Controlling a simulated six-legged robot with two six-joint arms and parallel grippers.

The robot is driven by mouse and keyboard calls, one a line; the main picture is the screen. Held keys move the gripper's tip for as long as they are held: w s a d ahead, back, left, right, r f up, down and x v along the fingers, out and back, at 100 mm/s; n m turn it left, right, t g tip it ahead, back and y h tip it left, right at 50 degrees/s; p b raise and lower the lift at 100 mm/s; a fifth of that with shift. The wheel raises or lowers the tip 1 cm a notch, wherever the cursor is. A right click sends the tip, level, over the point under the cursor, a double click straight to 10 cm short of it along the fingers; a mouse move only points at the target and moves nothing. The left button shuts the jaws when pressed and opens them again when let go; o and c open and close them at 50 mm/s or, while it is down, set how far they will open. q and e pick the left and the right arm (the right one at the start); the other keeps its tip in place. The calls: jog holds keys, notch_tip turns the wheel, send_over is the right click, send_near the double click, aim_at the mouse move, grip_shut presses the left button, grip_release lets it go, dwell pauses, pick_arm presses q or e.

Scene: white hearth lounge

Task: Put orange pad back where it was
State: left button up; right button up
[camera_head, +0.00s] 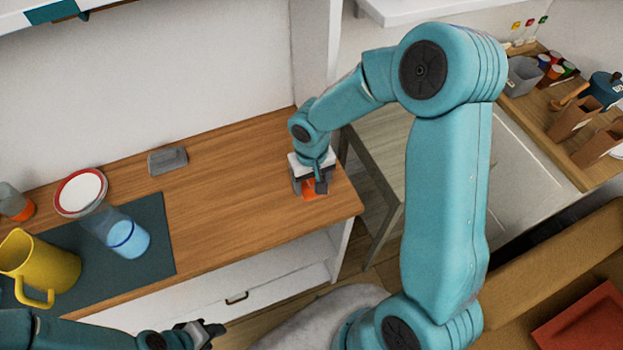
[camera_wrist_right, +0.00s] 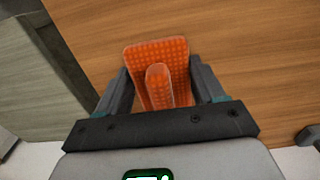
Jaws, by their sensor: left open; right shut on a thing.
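The orange pad (camera_head: 311,189) is at the right end of the wooden counter (camera_head: 240,190), mostly hidden under my right gripper (camera_head: 310,190). In the right wrist view the orange pad (camera_wrist_right: 157,58) shows a dotted face and a raised rounded grip in its middle. My right gripper (camera_wrist_right: 160,95) has its fingers on both sides of this grip and is shut on the pad. The pad is on or just above the wood; I cannot tell which. My left gripper (camera_head: 207,332) is open and empty at the bottom, in front of the drawer.
A grey dish (camera_head: 167,160) lies at the back of the counter. A dark mat (camera_head: 155,235) on the left bears a yellow mug (camera_head: 40,268) and a blue-bottomed glass (camera_head: 127,238). A red-rimmed bowl (camera_head: 81,192) stands behind. The counter between dish and pad is clear.

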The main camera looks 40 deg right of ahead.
jog(key=shift+f, duration=0.15)
jog(key=o, duration=1)
jog(key=shift+r, duration=0.35)
notch_tip(320, 180, up, 12)
jog(key=shift+f, duration=0.15)
jog(key=shift+s, duration=0.1)
